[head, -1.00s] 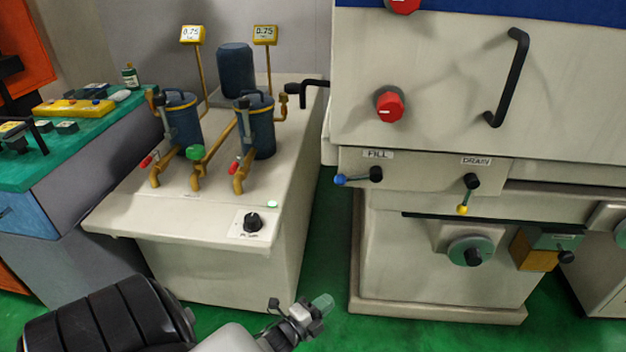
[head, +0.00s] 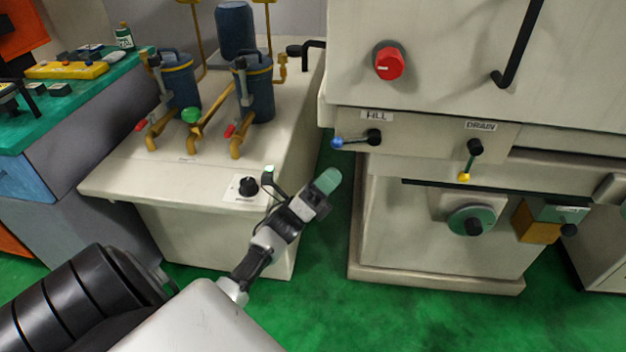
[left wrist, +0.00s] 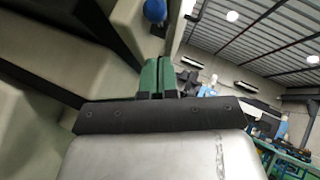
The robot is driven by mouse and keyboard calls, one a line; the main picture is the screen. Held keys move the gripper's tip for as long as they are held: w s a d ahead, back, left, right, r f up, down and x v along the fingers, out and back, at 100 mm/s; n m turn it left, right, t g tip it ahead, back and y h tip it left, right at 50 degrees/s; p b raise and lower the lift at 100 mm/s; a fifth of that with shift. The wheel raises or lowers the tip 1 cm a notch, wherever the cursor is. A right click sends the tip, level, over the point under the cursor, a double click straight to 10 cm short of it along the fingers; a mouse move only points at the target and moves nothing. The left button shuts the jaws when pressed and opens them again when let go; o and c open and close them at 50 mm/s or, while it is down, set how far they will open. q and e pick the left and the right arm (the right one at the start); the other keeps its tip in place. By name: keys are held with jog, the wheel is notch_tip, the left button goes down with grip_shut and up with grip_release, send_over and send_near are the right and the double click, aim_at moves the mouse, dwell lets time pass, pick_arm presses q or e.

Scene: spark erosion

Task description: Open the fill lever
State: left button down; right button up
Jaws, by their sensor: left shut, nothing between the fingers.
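The fill lever (head: 354,141) is under the FILL label (head: 376,115) on the machine's front panel. It has a black hub on the right and a blue knob (head: 338,142) on the left, and its arm lies about level. My left gripper (head: 327,181) is shut and empty, below and slightly left of the blue knob and apart from it. In the left wrist view the green fingertips (left wrist: 166,76) are together, with the blue knob (left wrist: 155,10) beyond them at the top. My right gripper is not in view.
The drain lever (head: 470,160) with a yellow knob hangs down to the right of the fill lever. A filter unit (head: 130,185) with blue canisters stands left. A red knob (head: 389,62) is above. Green floor (head: 330,290) is free in front.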

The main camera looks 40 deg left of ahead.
aim_at(345, 144)
pick_arm(q)
jog(key=shift+w+a+r+p, duration=0.15)
jog(key=shift+w+a+r, duration=0.1)
jog(key=shift+r, duration=0.3)
jog(key=shift+w+a+r+p, duration=0.2)
jog(key=shift+r, duration=0.4)
jog(key=shift+w+a+r+p, duration=0.15)
jog(key=shift+w+a+r, duration=0.1)
jog(key=shift+r, duration=0.3)
jog(key=shift+a+r+m+g+h+p, duration=0.15)
jog(key=shift+a+r+m+g+p, duration=0.1)
jog(key=shift+r+g, duration=0.2)
jog(key=shift+a+r+m+g+h+p, duration=0.15)
jog(key=shift+a+r+m+g+p, duration=0.15)
jog(key=shift+r, duration=0.2)
